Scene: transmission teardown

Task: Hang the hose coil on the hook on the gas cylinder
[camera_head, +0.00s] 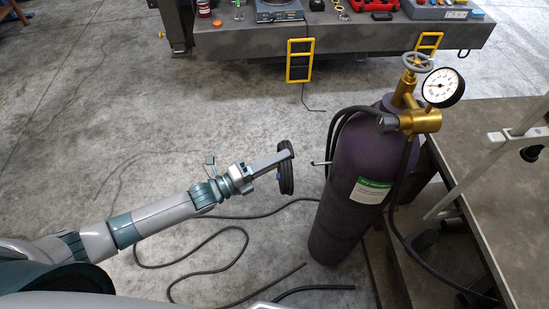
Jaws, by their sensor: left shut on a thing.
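My left gripper (288,154) reaches in from the left and is shut on the black hose coil (287,178), which hangs nearly edge-on from the fingertips. The purple gas cylinder (345,205) stands upright to the right of the coil. A small pale hook (319,163) sticks out from the cylinder's left side toward the coil. The coil is apart from the hook in the picture, a short gap to its left. The depth between them is hard to tell. My right gripper is not in view.
A brass regulator with a gauge (443,88) tops the cylinder, with black hose draped around it. Loose black hose (225,232) lies on the floor. A grey table (490,150) stands at right. A workbench (240,40) with tools is at the back.

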